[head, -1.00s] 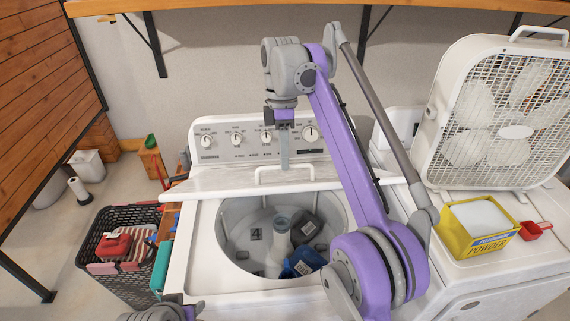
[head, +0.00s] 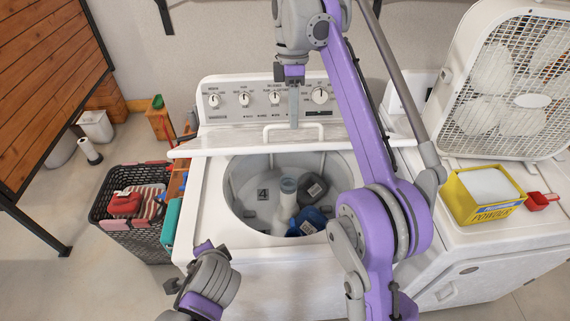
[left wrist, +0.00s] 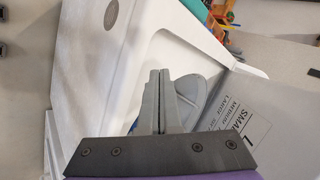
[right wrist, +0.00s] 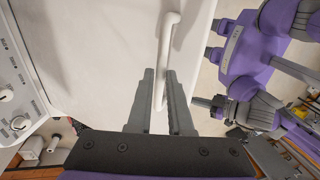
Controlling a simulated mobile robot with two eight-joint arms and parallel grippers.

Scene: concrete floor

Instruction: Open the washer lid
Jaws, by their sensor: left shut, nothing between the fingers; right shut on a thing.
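The white washer (head: 245,275) stands in the middle of the head view. Its lid (head: 225,147) is raised at the back of the opening, and the round tub (head: 238,192) shows below it. My right gripper (head: 294,112) is at the lid's white handle (head: 277,128). In the right wrist view, its fingers (right wrist: 160,102) are closed on the handle (right wrist: 165,55). My left gripper (head: 178,288) is low by the washer's front left corner. In the left wrist view, its fingers (left wrist: 161,98) are together and empty.
A dark laundry basket (head: 130,235) stands left of the washer. The machine on the right carries a white box fan (head: 500,90), a yellow powder box (head: 482,205) and a red scoop (head: 541,200). Dark and blue items (head: 313,187) lie in the tub. A wooden panel (head: 40,80) is at far left.

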